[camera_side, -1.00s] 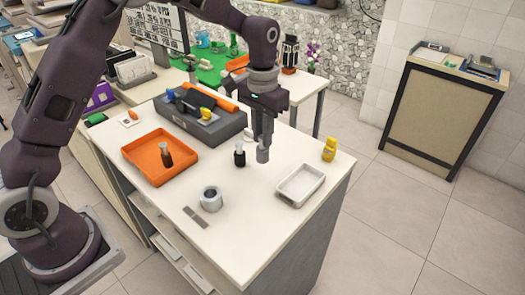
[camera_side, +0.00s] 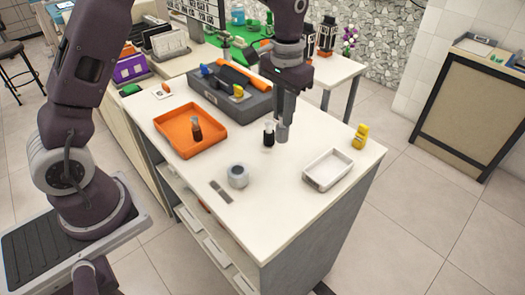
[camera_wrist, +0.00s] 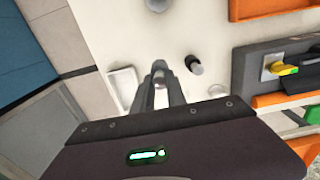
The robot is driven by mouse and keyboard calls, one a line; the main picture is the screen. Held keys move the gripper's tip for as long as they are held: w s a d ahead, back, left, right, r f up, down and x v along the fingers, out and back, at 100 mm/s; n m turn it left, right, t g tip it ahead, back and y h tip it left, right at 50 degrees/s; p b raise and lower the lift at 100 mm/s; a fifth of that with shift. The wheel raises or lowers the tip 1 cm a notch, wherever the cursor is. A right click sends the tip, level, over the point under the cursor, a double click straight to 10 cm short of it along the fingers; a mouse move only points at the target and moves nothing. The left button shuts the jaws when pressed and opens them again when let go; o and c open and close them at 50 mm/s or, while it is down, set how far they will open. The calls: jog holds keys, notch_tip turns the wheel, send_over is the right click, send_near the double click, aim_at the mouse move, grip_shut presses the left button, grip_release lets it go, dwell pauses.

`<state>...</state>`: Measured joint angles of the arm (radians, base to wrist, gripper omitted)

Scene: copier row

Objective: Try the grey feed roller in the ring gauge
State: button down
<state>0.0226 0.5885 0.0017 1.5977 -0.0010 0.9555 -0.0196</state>
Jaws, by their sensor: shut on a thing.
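My gripper (camera_side: 285,122) is shut on the grey feed roller (camera_side: 283,133), which hangs from the fingertips over the white worktop. The roller also shows between the fingers in the wrist view (camera_wrist: 160,76). Whether it clears the worktop I cannot tell. The ring gauge (camera_side: 238,181), a thick grey ring with an open top, stands on the worktop to the left and nearer the side camera. In the wrist view the ring gauge (camera_wrist: 158,4) is cut by the top edge.
A black bottle-like thing (camera_side: 268,138) stands close left of the roller. A white tray (camera_side: 308,181) and a yellow item (camera_side: 361,137) are to the right. An orange tray (camera_side: 186,149) holds a brown bottle (camera_side: 196,130). A dark grey unit (camera_side: 240,105) stands behind.

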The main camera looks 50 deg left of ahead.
jog(key=s+a+r, duration=0.2)
jog(key=s, duration=1)
jog(key=shift+s+a+r, duration=0.15)
jog(key=shift+a, duration=0.1)
jog(key=shift+f, duration=3)
jog(key=shift+f, duration=0.35)
jog(key=c, duration=1.3)
grip_release()
